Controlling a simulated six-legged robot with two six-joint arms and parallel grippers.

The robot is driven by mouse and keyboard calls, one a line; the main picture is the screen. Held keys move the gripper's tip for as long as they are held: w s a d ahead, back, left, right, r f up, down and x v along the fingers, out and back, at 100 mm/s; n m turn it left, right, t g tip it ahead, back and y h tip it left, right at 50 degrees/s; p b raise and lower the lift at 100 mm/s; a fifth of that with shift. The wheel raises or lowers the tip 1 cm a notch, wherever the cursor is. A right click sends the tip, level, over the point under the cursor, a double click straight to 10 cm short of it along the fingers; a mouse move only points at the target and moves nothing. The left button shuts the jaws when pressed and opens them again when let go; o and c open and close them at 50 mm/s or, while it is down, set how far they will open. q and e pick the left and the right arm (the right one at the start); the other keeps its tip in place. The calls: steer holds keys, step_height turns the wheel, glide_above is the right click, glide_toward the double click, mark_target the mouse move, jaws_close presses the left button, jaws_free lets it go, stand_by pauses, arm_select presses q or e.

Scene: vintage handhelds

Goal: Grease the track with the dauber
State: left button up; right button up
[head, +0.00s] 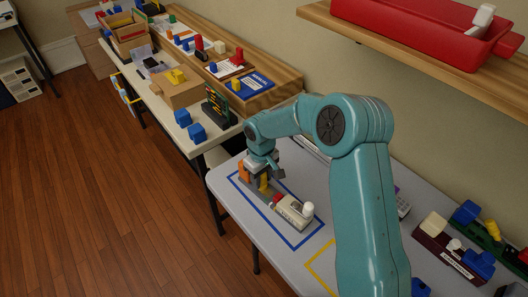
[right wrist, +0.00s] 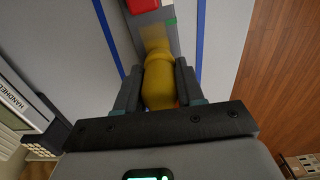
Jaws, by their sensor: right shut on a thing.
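My right gripper (head: 262,174) is over the left part of the blue-outlined area on the grey table. It is shut on a yellow thing (head: 264,187), likely the dauber, which points down. In the right wrist view the fingers (right wrist: 160,88) flank the yellow body (right wrist: 158,82). Its blurred lower end is over or on a grey strip (right wrist: 131,22), maybe the track; I cannot tell if they touch. A cream block (head: 293,212) with a label, a white knob and a red part lies to the right in the outline. My left gripper is not in view.
An orange thing (head: 245,172) stands just left of my right gripper, partly hidden. A blue tape outline (head: 270,222) and a yellow one (head: 319,262) mark the grey table (head: 233,211). A dark red labelled block (head: 448,257) stands at right. A shelf with a red tray (head: 420,32) hangs above.

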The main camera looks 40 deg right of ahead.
steer(key=shift+w+a, duration=0.1)
steer(key=shift+w, duration=0.4)
steer(key=shift+s+f, duration=0.1)
steer(key=shift+s, duration=0.05)
steer(key=shift+s+d+b, duration=0.2)
steer(key=shift+s+b, duration=0.1)
steer(key=shift+s, duration=0.6)
steer(key=shift+s, duration=0.1)
steer(key=shift+s+d+b, duration=0.15)
steer(key=shift+s+b, duration=0.15)
steer(key=shift+s, duration=0.55)
